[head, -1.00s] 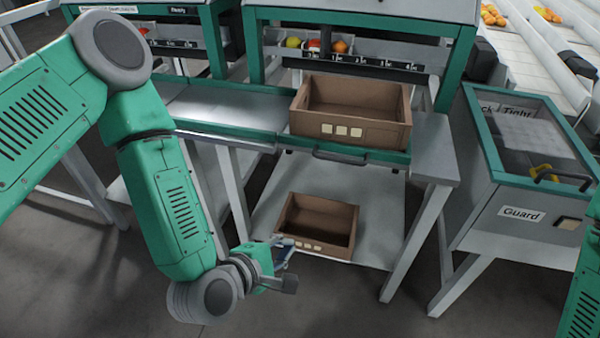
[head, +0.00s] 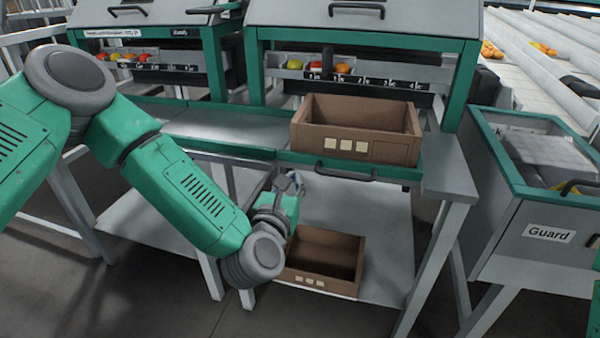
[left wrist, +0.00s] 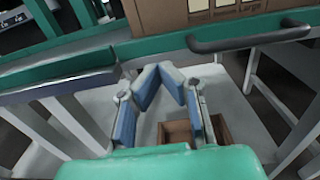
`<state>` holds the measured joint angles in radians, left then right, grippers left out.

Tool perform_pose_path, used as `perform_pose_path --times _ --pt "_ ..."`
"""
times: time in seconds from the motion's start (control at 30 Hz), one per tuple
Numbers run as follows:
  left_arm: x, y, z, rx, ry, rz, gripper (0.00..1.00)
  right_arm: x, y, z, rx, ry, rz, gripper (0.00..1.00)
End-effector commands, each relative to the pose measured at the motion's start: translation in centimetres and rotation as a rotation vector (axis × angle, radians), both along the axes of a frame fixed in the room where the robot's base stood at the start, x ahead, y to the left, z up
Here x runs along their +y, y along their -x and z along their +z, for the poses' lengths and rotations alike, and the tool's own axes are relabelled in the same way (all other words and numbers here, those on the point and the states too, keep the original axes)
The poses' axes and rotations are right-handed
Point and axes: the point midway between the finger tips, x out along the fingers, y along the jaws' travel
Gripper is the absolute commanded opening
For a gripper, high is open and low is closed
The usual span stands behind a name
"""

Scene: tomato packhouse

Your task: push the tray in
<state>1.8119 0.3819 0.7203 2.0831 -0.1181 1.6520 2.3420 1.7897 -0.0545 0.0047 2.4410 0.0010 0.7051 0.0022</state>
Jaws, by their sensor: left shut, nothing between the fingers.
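The tray (head: 400,173) has a green front edge and a dark bar handle (head: 345,176); a brown box stands on it. Its green front also shows in the left wrist view (left wrist: 160,45), with the handle at the upper right (left wrist: 250,37). My left gripper (head: 297,178) is shut and empty, in front of and just below the left part of the tray's front, left of the handle. In the left wrist view its blue-padded fingertips (left wrist: 160,70) meet below the green edge; I see no clear contact. My right gripper is out of view.
The brown box (head: 390,150) on the tray has pale labels. Another brown box (head: 318,282) lies on the lower shelf, partly behind my left arm. A grey table leg (head: 432,265) and the Guard cabinet (head: 520,245) stand to the right.

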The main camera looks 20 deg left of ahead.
Motion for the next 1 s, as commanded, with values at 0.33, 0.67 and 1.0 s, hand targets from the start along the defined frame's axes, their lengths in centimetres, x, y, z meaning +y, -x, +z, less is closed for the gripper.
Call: perform_pose_path --times 0.33,0.67,1.0 --pt "0.0 -4.8 -0.1 0.000 -0.003 0.000 0.00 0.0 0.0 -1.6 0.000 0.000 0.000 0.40" --pt "0.0 -5.2 0.0 0.002 -0.002 -0.001 0.00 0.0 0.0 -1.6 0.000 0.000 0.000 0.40" --pt "0.1 -5.3 -0.1 0.002 -0.001 0.001 0.00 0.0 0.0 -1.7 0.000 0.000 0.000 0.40"
